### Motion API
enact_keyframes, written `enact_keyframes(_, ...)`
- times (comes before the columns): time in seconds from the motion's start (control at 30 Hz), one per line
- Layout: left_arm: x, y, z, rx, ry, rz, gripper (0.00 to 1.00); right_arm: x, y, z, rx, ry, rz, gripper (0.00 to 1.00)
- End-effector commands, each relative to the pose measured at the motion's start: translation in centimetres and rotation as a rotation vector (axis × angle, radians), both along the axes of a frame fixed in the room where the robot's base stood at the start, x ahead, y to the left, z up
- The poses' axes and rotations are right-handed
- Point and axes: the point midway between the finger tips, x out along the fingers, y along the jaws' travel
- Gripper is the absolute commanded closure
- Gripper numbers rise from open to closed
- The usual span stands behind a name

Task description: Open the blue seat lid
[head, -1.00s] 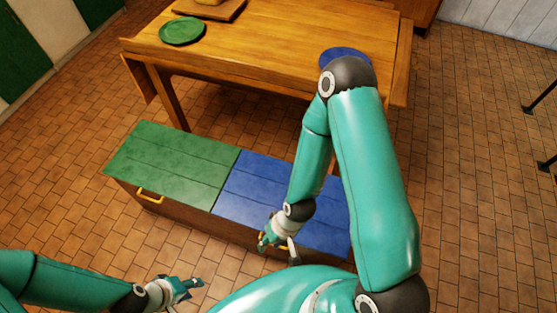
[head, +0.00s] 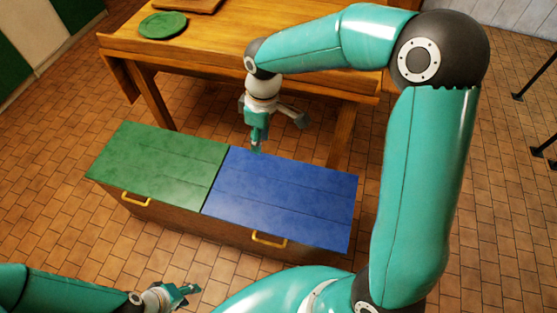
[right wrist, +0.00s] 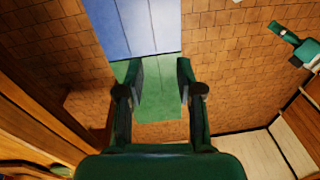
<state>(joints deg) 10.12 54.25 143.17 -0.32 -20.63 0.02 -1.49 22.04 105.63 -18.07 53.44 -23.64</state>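The blue seat lid (head: 285,195) lies flat and shut on the right half of a brown bench box. A yellow handle (head: 268,240) sits on the box's front below its near edge. My right gripper (head: 278,135) is open and empty, pointing down above the lid's far edge, apart from the handle. In the right wrist view, the blue lid (right wrist: 145,25) is beyond the fingers, and the green lid (right wrist: 160,95) shows between the parted fingers (right wrist: 158,70). My left gripper (head: 188,294) appears open and empty, low in front of the bench.
The green lid (head: 160,165) beside the blue one is also shut, with its own yellow handle (head: 135,199). A wooden table (head: 215,50) with a green plate (head: 163,25) stands behind the bench, close to my right arm. Tiled floor is clear left of the bench.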

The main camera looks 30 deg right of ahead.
Motion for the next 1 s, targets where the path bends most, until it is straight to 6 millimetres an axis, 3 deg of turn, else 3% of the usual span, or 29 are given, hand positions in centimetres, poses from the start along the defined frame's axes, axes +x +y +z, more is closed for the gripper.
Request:
enact_keyframes(0.03,0.0,0.0,-0.7,0.0,0.0,0.0,0.6,0.1,-1.1,1.9,-0.028,-0.012,0.025,0.63)
enact_keyframes(0.13,0.0,0.0,-1.0,0.0,0.0,0.0,0.6,-0.4,-2.6,4.8,-0.071,-0.005,0.06,0.63)
enact_keyframes(0.23,0.0,0.0,-1.2,0.0,0.0,0.0,0.6,-0.8,-3.4,6.2,-0.094,0.003,0.077,0.63)
enact_keyframes(0.33,0.0,0.0,-1.2,0.0,0.0,0.0,0.6,-1.0,-3.6,6.0,-0.1,0.008,0.082,0.63)
enact_keyframes(0.57,0.0,0.0,-1.6,0.0,0.0,0.0,0.6,-1.1,-3.6,2.6,-0.099,0.013,0.082,0.63)
enact_keyframes(1.0,0.0,0.0,-2.4,0.0,0.0,0.0,0.6,-1.1,-3.6,-6.8,-0.099,0.013,0.082,0.63)
